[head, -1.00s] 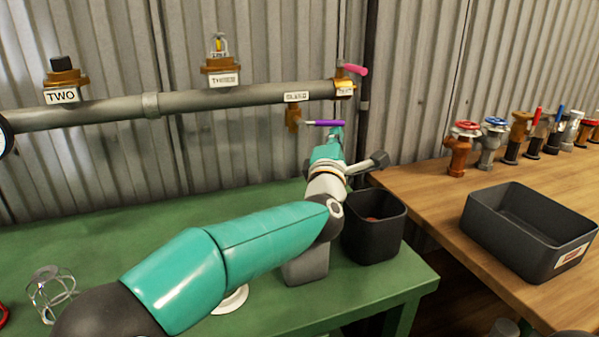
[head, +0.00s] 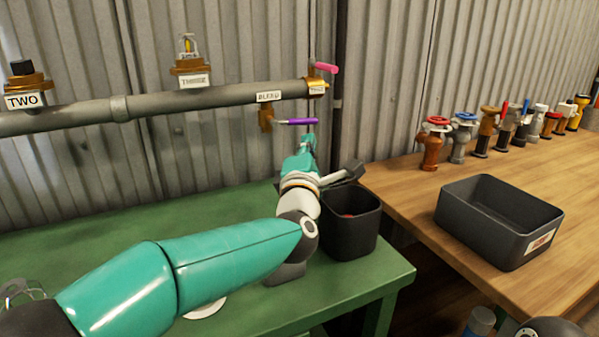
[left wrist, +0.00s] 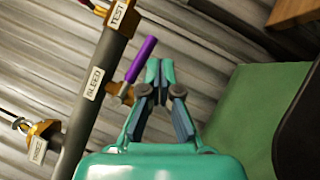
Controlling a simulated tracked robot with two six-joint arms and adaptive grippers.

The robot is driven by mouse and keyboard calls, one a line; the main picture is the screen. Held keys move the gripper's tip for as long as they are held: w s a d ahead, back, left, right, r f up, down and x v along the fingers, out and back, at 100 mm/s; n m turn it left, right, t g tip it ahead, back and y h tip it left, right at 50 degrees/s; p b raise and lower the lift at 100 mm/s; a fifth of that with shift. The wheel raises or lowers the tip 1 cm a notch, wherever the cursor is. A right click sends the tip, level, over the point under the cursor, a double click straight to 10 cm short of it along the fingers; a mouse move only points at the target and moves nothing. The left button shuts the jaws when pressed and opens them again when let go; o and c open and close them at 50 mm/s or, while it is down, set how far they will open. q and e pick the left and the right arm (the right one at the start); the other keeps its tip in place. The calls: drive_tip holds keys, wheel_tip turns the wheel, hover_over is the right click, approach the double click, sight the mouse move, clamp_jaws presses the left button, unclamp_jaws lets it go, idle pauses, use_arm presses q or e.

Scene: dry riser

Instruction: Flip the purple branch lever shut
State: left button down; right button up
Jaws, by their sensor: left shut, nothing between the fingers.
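The purple branch lever (head: 300,122) sticks out to the right from a brass valve (head: 265,119) under the grey pipe, by the BLEED label (head: 269,96). It lies roughly along the pipe. In the left wrist view the purple lever (left wrist: 142,59) is just left of the fingertips. My left gripper (head: 308,142) is shut and empty, just below the lever's outer end in the head view. Its closed teal fingertips (left wrist: 160,70) show beside the lever in the left wrist view, with a narrow gap between them. My right gripper is not in view.
A black bin (head: 352,236) stands on the green bench (head: 230,285) below my left wrist. A dark tray (head: 478,228) and several valves stand on the wooden bench (head: 400,190) at right.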

use_arm(q)
drive_tip(key=v, duration=0.8)
drive_tip(key=shift+s, duration=0.2)
drive_tip(key=shift+a+f, duration=0.1)
drive_tip(key=shift+f, duration=0.1)
